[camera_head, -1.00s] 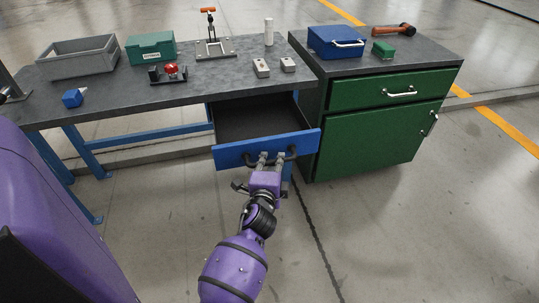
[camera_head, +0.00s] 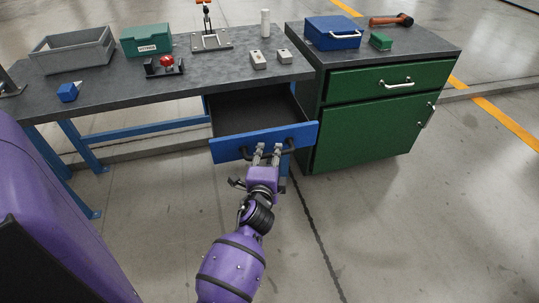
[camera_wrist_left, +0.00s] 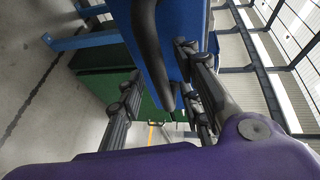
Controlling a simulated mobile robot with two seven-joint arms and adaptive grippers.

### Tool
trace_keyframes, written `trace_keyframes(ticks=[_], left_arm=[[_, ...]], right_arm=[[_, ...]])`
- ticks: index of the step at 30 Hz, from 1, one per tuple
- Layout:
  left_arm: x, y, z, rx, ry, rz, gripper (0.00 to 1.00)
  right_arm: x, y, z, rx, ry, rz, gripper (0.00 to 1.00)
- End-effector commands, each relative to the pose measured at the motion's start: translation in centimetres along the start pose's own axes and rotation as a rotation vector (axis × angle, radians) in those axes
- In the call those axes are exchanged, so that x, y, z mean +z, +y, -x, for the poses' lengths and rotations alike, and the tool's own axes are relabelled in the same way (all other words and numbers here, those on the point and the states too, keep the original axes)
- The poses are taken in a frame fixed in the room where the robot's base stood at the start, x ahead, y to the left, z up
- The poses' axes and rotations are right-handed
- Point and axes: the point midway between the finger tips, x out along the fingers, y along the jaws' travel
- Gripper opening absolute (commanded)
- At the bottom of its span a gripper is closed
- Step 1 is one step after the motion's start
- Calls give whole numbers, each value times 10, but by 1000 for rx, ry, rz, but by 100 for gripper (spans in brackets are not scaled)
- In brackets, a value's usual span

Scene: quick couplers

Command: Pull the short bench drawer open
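The short bench drawer (camera_head: 230,149) has a blue front and stands pulled out from under the grey bench top, its dark inside showing. Its dark bar handle (camera_head: 290,147) is on the front; in the left wrist view the handle (camera_wrist_left: 148,45) runs between the fingers. My left gripper (camera_head: 267,150) is at the handle, its two fingers apart. The left wrist view shows the gripper (camera_wrist_left: 160,95) open, with gaps beside the bar; I cannot tell whether a finger touches it. My right gripper is in neither view.
A green cabinet (camera_head: 365,125) stands right of the drawer, carrying a blue box (camera_head: 325,35). The bench top holds a grey bin (camera_head: 75,52), a green box (camera_head: 146,40) and a toggle clamp (camera_head: 211,41). The floor in front of the cabinet is clear.

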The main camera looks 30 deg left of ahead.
Motion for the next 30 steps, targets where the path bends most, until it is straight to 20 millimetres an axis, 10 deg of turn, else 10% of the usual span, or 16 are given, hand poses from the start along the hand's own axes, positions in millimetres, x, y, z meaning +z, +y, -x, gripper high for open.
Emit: trace_keyframes(ticks=[15,30], left_arm=[[1,2,98,4,-3,0,32],[0,0,111,1,-1,0,32]], right_arm=[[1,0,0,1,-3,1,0],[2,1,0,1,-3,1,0]])
